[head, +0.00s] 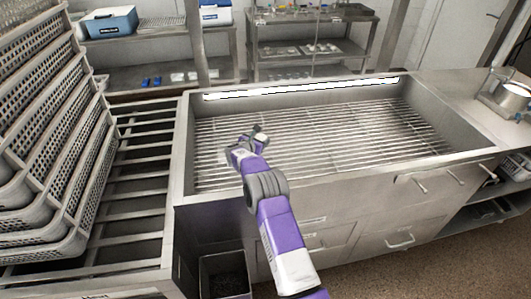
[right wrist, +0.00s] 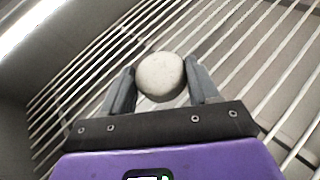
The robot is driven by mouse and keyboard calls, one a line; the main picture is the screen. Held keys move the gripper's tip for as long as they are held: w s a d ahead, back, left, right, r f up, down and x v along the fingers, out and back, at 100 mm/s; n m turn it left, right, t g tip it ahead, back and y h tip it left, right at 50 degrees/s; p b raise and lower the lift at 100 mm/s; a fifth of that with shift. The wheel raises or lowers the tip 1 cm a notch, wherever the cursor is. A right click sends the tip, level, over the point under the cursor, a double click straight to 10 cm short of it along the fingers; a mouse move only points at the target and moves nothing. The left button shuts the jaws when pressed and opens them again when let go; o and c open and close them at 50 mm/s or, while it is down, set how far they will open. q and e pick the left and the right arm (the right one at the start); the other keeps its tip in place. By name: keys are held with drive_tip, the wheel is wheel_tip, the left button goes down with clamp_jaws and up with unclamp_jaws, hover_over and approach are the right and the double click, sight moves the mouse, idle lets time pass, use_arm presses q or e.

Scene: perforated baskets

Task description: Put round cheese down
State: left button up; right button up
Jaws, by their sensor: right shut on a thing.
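The round cheese (right wrist: 160,75) is pale and disc-like in the right wrist view. It sits between the two dark fingers of my right gripper (right wrist: 160,88), which is shut on it. In the head view my right gripper (head: 254,136) is over the left part of the slatted metal rack (head: 340,140) inside the steel sink-like basin. There the cheese is mostly hidden by the gripper. I cannot tell whether the cheese touches the slats. My left gripper is not in view.
Stacked perforated baskets (head: 50,150) stand at the left on a slatted steel table (head: 140,165). The basin's raised steel rim (head: 187,150) surrounds the rack. The rack's right part is clear. A metal pot (head: 508,95) stands on the right counter. Shelves (head: 310,45) stand behind.

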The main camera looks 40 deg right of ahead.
wheel_tip(320, 180, down, 5)
drive_tip(key=shift+r+b, duration=0.1)
drive_tip(key=shift+b, duration=0.45)
drive_tip(key=o, duration=0.8)
drive_tip(key=p+v, duration=0.1)
drive_tip(key=v, duration=0.5)
drive_tip(key=shift+r, duration=0.1)
drive_tip(key=shift+p+v, duration=0.3)
drive_tip(key=shift+v, duration=0.5)
